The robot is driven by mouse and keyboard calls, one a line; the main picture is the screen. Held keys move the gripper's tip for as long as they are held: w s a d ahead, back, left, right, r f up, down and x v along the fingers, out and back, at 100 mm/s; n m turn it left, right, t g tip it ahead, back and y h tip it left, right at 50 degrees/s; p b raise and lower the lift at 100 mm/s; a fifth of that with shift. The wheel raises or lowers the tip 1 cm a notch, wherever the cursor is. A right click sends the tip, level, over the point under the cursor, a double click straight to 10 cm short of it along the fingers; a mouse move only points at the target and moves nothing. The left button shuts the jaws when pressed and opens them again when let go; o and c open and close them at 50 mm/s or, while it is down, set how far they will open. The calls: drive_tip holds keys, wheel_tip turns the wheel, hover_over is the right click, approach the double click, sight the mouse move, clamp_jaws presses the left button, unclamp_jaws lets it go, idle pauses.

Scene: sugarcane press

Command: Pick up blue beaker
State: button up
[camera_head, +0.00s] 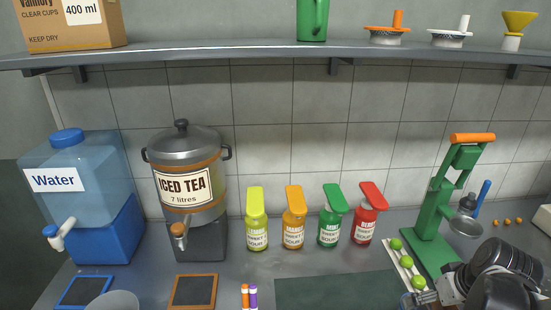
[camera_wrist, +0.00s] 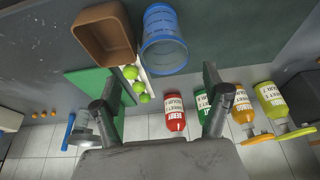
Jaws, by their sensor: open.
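The blue beaker (camera_wrist: 165,42) is a see-through blue cylinder with darker bands, at the top middle of the wrist view. It stands beside a white tray of green limes (camera_wrist: 141,84) and close to a brown, open-topped container (camera_wrist: 92,42). My gripper (camera_wrist: 160,78) is open and empty. Its two dark fingers are spread wide, and the beaker shows beyond the gap between them, apart from both. In the head view, my arm fills the lower right corner and hides much of this area; the beaker cannot be made out clearly there.
A water dispenser (camera_head: 88,190) and an iced tea urn (camera_head: 188,180) stand at left. A shelf (camera_head: 270,50) runs above. A dark mat (camera_head: 335,291) lies clear in front.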

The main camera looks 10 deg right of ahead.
drive_tip(key=b+x, duration=0.5)
drive_tip(key=x, duration=0.2)
drive_tip(key=shift+a+f, duration=0.25)
drive_tip(key=shift+a, duration=0.05)
drive_tip(key=shift+c, duration=0.4)
drive_tip(key=c, duration=1.3)
drive_tip(key=shift+c, duration=0.2)
drive_tip(key=shift+r, duration=0.15)
